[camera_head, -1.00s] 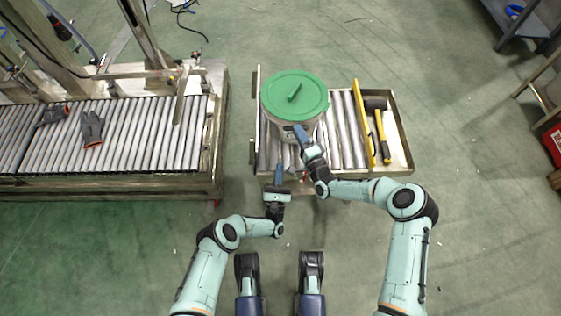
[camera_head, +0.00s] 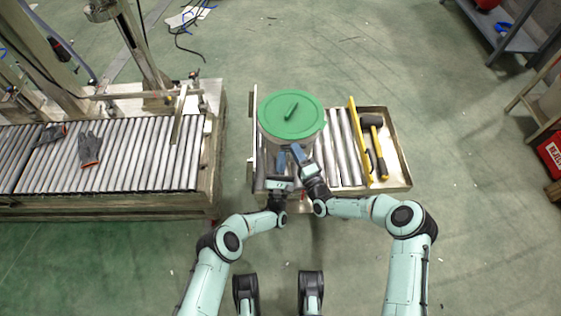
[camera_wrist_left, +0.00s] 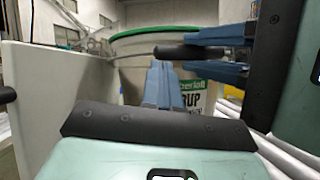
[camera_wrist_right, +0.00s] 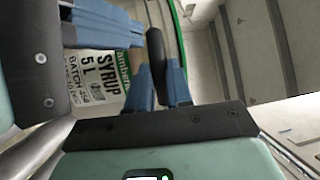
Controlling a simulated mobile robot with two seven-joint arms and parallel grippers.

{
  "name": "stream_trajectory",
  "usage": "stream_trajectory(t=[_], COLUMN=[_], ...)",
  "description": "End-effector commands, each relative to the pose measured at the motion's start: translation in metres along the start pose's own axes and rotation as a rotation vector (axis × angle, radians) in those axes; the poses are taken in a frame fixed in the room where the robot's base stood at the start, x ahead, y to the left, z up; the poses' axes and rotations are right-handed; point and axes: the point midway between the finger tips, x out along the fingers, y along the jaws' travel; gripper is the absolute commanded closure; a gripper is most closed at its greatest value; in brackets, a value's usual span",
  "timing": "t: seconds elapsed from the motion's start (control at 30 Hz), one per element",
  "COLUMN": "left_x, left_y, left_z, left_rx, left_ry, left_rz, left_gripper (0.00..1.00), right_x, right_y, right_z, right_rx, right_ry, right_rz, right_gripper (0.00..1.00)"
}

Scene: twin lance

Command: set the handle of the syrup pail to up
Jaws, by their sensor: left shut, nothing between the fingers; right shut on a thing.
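The syrup pail (camera_head: 265,127) is white with a green lid (camera_head: 300,122) and stands upright on a roller stand; its label (camera_wrist_right: 95,75) reads SYRUP 5 L. Its handle has a black grip (camera_wrist_left: 190,52), which lies roughly level at the pail's front, just below the green rim in the left wrist view. My right gripper (camera_head: 298,150) is shut on this grip; its fingers clasp it in the right wrist view (camera_wrist_right: 158,85). My left gripper (camera_head: 281,158) is shut and empty beside it, its fingertips (camera_wrist_left: 163,68) just under the grip's other part. The handle's side attachments are not clear.
Right of the rollers, a metal tray (camera_head: 400,165) holds a mallet (camera_head: 373,122) behind a yellow bar (camera_head: 359,140). A larger roller conveyor (camera_head: 120,155) with gloves (camera_head: 90,149) stands to the left. Open green floor lies around the stand.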

Motion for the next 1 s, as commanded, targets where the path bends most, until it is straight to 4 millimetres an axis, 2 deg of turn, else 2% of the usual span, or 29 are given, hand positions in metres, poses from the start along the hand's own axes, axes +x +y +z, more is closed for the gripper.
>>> stream_trajectory(t=[0.2,0.43,0.67,0.7,0.73,0.77,1.0], left_x=[0.0,0.011,0.013,0.014,0.014,0.014,0.013], left_y=[0.0,0.003,0.004,0.004,0.004,0.004,0.004], left_z=[0.001,0.015,0.018,0.018,0.018,0.018,0.016], left_rx=[0.001,0.001,0.002,0.002,0.002,0.002,0.003], left_ry=[-0.001,-0.004,-0.012,-0.013,-0.013,-0.013,-0.008], left_rz=[0.0,0.002,0.005,0.005,0.005,0.005,0.006], left_gripper=[1.0,1.0,1.0,1.0,1.0,1.0,1.0], right_x=[0.0,-0.001,-0.002,-0.002,-0.002,-0.002,-0.002], right_y=[0.0,0.001,0.005,0.005,0.005,0.005,0.004], right_z=[0.001,0.001,0.002,0.002,0.002,0.002,0.002], right_rx=[0.0,0.001,0.003,0.003,0.003,0.003,0.002], right_ry=[-0.002,-0.002,-0.004,-0.004,-0.004,-0.004,-0.003], right_rz=[0.0,0.003,0.012,0.013,0.013,0.013,0.01], right_gripper=[1.0,1.0,1.0,0.67,0.57,0.54,0.54])
